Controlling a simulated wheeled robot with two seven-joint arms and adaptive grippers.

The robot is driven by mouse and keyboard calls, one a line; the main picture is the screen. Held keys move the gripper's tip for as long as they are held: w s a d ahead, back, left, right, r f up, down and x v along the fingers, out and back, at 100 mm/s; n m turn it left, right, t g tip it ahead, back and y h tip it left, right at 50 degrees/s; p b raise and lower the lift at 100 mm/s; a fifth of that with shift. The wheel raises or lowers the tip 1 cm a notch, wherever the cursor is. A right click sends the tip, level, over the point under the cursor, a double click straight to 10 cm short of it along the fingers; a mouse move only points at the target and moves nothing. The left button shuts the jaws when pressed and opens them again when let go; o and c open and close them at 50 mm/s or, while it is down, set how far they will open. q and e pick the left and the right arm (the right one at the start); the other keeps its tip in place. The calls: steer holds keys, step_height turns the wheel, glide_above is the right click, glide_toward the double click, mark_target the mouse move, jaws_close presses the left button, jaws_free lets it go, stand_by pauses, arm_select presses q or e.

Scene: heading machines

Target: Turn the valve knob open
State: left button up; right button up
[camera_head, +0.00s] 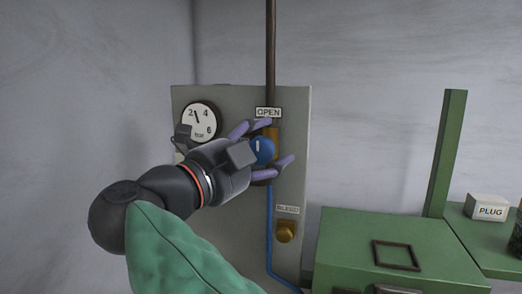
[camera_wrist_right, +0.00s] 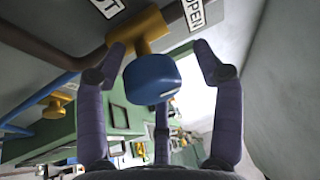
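The blue valve knob (camera_head: 264,148) sits on a brass fitting below the OPEN label (camera_head: 268,112) on a grey panel (camera_head: 230,240). A white mark shows on the knob's face. My right gripper (camera_head: 276,142) is at the knob, with its purple fingers spread around it. In the right wrist view, the knob (camera_wrist_right: 153,78) lies between the open fingers (camera_wrist_right: 160,58), with visible gaps on both sides. A third finger is partly hidden behind the knob. My left gripper is not in view.
A round pressure gauge (camera_head: 200,121) is at the panel's upper left. A brass knob (camera_head: 287,232) and a blue pipe (camera_head: 269,225) are below the valve. A green cabinet (camera_head: 345,250) and a white PLUG box (camera_head: 487,207) stand to the right.

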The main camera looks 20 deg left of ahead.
steer(key=shift+a+f, duration=0.15)
steer(key=shift+f, duration=0.05)
steer(key=shift+s+a, duration=0.1)
steer(key=shift+a, duration=0.05)
steer(key=shift+s+a+f, duration=0.1)
steer(key=shift+s+a, duration=0.05)
steer(key=shift+s, duration=0.15)
steer(key=v, duration=1.1)
steer(key=shift+d, duration=0.2)
